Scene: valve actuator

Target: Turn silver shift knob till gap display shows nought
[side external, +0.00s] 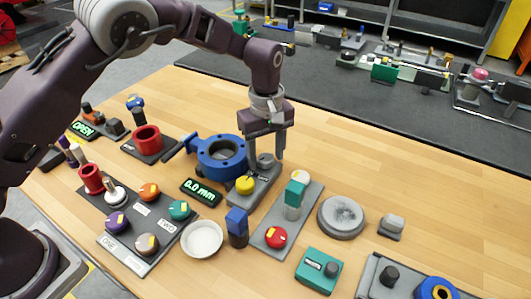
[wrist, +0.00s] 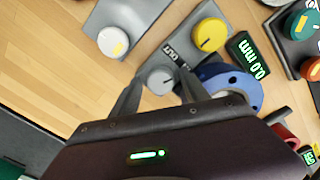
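The silver knob (wrist: 160,80) sits on a grey plate beside a yellow knob (wrist: 208,35); in the side view the silver knob (side external: 265,160) is partly behind my fingers. My gripper (side external: 267,160) points down over it with fingers apart. In the wrist view the fingertips of my gripper (wrist: 160,76) are on either side of the silver knob, with a visible gap to it. The gap display (side external: 202,192) reads 0.0 mm in green, and the display (wrist: 248,55) also shows in the wrist view.
A blue ring-shaped valve body (side external: 220,152) stands left of the knob plate. A plate with a red knob (side external: 276,237) and a teal-topped post (side external: 294,195) lies in front. Bare wood lies behind the gripper.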

